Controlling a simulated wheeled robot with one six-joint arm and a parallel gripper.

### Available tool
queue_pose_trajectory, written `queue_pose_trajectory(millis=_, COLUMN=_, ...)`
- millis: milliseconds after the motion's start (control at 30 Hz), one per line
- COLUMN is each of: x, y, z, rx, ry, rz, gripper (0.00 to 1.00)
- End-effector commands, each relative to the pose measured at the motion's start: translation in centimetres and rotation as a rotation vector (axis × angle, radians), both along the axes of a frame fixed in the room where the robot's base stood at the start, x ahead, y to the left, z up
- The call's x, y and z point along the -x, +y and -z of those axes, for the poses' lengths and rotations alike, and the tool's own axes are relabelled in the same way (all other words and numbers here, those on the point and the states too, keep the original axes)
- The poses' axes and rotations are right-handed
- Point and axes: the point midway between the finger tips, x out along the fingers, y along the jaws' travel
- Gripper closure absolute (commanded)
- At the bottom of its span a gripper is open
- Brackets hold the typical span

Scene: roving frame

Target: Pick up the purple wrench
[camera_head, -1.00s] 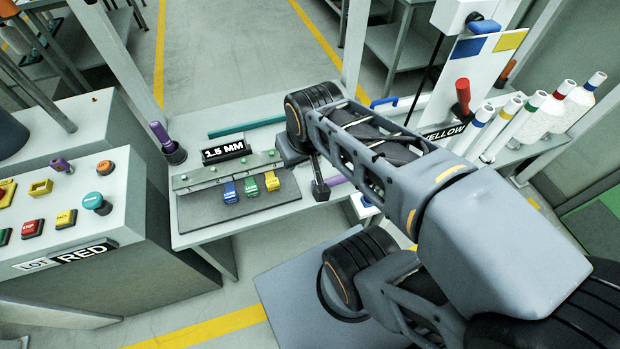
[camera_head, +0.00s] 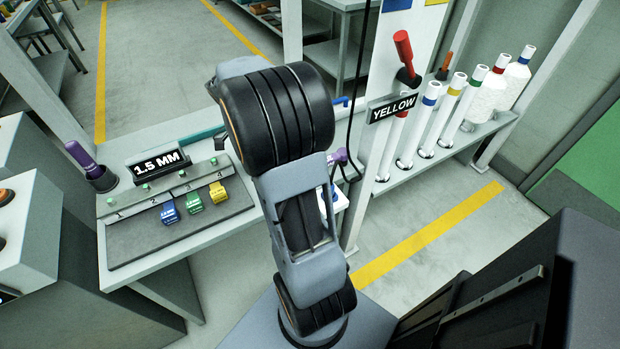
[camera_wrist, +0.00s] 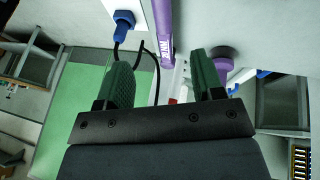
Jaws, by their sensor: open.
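A purple bar with pale lettering, which looks like the purple wrench (camera_wrist: 163,32), shows at the top of the wrist view. It is in line with the gap between my fingers. My gripper (camera_wrist: 163,75) is open, its two green-padded fingers apart with nothing clamped between them. The bar's lower end appears close to the fingertips; I cannot tell if it touches. In the head view my arm hides the gripper and most of that spot. A small purple part (camera_head: 339,157) shows just right of the arm, perhaps the wrench or a knob.
A purple round knob (camera_wrist: 222,66) is near the right finger. A black cable (camera_wrist: 155,70) hangs nearby. A bench with a 1.5 MM sign (camera_head: 158,163) and coloured blocks is left of my arm. A purple handle (camera_head: 82,157) stands in a holder. White tubes stand at right.

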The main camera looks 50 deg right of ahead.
Motion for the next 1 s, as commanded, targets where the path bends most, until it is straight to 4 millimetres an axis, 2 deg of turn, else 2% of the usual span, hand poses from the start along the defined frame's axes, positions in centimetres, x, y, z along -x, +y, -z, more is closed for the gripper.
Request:
queue_pose_trajectory(millis=100, x=0.6, y=-1.2, z=2.0, rx=0.021, ry=0.011, rz=0.059, gripper=0.38)
queue_pose_trajectory(millis=400, x=2.6, y=-2.6, z=6.5, rx=0.024, ry=0.012, rz=0.068, gripper=0.38)
queue_pose_trajectory(millis=767, x=3.5, y=-3.3, z=8.7, rx=0.024, ry=0.01, rz=0.066, gripper=0.38)
queue_pose_trajectory(millis=1000, x=4.6, y=-4.6, z=11.5, rx=0.024, ry=0.011, rz=0.065, gripper=0.38)
